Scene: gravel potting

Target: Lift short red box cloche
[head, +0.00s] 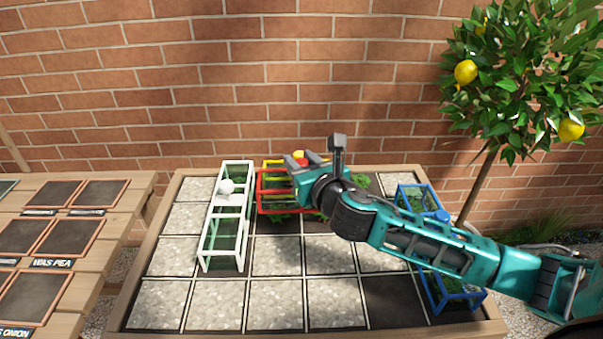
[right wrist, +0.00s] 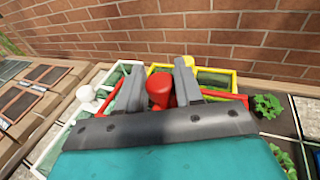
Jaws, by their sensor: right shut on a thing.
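The short red box cloche (head: 262,193) has a red frame and stands in the back row of the planting bed, partly hidden behind my right arm. In the right wrist view its red knob (right wrist: 158,90) sits between the two fingers. My right gripper (head: 299,161) is shut on that knob from above; it also fills the lower part of the right wrist view (right wrist: 160,75). Whether the cloche's base touches the bed cannot be told. My left gripper is not in view.
A long white cloche (head: 223,216) stands left of the red one, close to it. A yellow cloche (right wrist: 214,73) is just behind. Blue cloches (head: 433,289) stand at the bed's right side. A brick wall (head: 200,90) closes the back; a lemon tree (head: 515,90) stands right.

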